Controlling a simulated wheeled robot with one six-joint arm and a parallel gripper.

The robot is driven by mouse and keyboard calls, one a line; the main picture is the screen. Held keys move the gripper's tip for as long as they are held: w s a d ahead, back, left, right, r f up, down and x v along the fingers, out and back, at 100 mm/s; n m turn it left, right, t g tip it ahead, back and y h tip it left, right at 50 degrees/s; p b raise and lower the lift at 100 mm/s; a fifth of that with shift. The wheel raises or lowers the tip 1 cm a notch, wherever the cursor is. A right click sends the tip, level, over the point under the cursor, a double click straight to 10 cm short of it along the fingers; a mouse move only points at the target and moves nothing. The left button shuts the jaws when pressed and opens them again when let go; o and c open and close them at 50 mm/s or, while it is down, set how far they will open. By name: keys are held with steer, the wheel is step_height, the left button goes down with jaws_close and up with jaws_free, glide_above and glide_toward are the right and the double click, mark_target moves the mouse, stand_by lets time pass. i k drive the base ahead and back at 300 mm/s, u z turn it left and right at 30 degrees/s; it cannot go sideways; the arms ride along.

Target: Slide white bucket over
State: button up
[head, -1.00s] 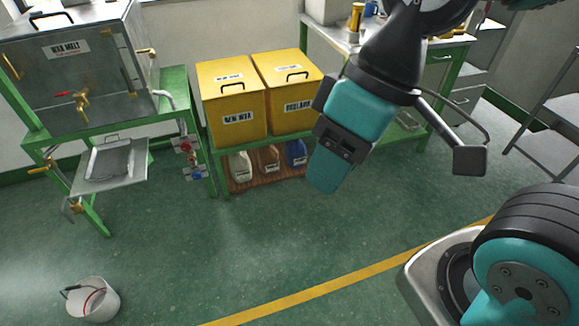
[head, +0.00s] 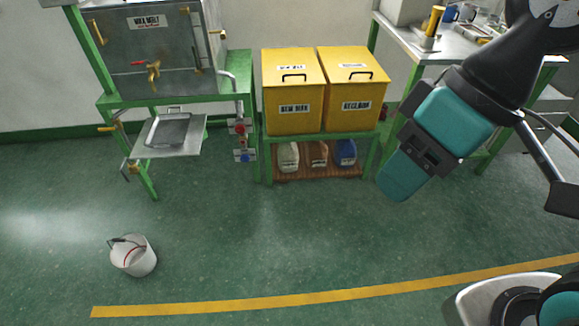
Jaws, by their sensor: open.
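The white bucket (head: 133,258) stands on the green floor at the lower left of the head view. A dark handle rests across its rim, and a red line shows on it.
A wax melt tank (head: 165,60) stands on a green frame at the upper left, with a metal tray (head: 192,147) below it. Two yellow bins (head: 292,90) sit on a low green stand. A workbench (head: 405,38) is at the upper right. Open floor (head: 270,245) surrounds the bucket. A yellow line (head: 330,298) crosses the floor.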

mark_target(132, 253)
steer(key=u, duration=0.4)
steer(key=i, duration=2.45)
steer(key=u, duration=1.35)
